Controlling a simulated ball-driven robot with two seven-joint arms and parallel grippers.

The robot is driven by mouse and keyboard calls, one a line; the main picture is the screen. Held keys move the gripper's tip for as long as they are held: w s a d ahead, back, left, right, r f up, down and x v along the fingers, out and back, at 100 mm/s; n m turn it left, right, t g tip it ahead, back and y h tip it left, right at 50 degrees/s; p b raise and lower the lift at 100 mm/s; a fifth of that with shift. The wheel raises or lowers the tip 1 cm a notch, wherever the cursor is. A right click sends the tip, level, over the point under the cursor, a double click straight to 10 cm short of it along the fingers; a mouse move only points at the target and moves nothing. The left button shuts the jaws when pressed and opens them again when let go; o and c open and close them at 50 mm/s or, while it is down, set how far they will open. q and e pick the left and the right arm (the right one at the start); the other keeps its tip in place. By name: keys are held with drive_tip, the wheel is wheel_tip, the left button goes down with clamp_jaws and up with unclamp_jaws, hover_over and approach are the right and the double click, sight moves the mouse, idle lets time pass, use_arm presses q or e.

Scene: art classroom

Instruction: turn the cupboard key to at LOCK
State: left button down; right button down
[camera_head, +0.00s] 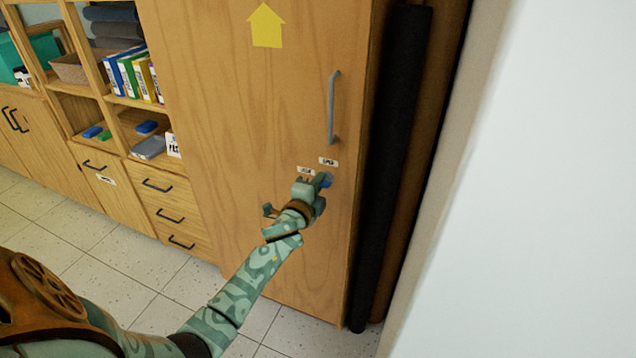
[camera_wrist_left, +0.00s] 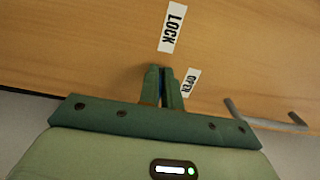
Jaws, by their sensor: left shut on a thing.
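The tall wooden cupboard door (camera_head: 235,110) fills the middle of the head view. A white LOCK label (camera_head: 305,171) and a white OPEN label (camera_head: 328,161) are on it, below its handle; the wrist view shows LOCK (camera_wrist_left: 172,27) beyond the fingertips and OPEN (camera_wrist_left: 190,82) right beside them. My left gripper (camera_head: 316,184) is at the door just below the labels, shut on the blue key (camera_head: 327,182).
A grey bar handle (camera_head: 333,108) stands out above the labels. A dark roll (camera_head: 396,160) leans right of the cupboard, beside a white wall (camera_head: 540,200). Shelves and drawers (camera_head: 165,205) stand to the left. The tiled floor (camera_head: 70,240) shows bare there.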

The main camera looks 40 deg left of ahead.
use_arm(q)
drive_tip(key=c, duration=1.6)
unclamp_jaws()
drive_tip(key=shift+d+f, duration=0.1)
drive_tip(key=p+v, duration=0.3)
drive_tip(key=v, duration=1.3)
drive_tip(key=shift+s+d, duration=0.1)
